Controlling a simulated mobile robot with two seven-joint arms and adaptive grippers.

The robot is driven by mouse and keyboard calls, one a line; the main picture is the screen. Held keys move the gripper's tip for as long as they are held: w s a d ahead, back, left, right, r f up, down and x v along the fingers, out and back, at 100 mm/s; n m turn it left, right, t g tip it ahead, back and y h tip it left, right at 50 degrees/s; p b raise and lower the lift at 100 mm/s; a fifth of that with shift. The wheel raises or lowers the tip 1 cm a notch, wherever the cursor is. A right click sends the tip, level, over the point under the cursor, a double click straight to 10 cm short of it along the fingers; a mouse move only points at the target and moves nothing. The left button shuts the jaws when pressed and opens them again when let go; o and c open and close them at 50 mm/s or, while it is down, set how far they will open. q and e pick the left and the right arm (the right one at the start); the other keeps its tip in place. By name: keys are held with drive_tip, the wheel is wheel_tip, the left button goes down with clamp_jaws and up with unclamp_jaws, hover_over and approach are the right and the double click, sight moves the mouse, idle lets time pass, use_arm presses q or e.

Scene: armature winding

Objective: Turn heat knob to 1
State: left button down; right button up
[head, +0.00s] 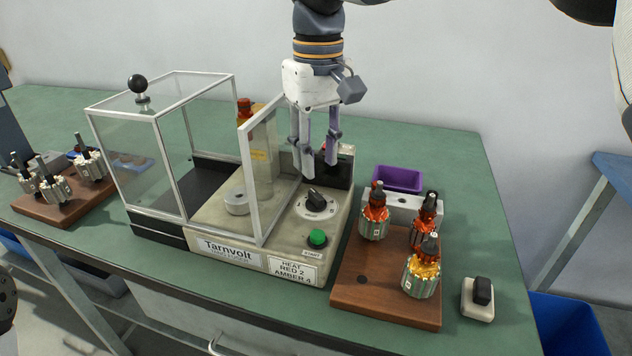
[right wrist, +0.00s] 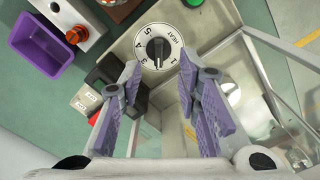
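The heat knob (head: 316,200) is a black bar knob on a white dial at the front right of the Tarnvolt machine (head: 212,226). In the right wrist view, the knob (right wrist: 157,48) lies beyond the fingertips, with numbers and the word HEAT around it. Its bar stands roughly vertical there, with its lower end near the low numbers; which number it marks is too small to tell surely. My right gripper (head: 320,167) is open and empty above and behind the knob, not touching it. Its spread fingers (right wrist: 158,82) also show in the wrist view. My left gripper is out of view.
A glass guard (head: 262,170) stands close left of the dial. A green button (head: 317,238) sits in front of it, and a dark block (head: 335,172) behind. A wooden board (head: 372,296) with several wound armatures and a purple bin (head: 398,177) are to the right.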

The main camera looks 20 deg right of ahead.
sight(318, 195)
drive_tip(key=f, duration=0.7)
drive_tip(key=shift+w+f, duration=0.15)
drive_tip(key=shift+w, duration=0.05)
drive_tip(key=shift+c, duration=0.6)
clamp_jaws()
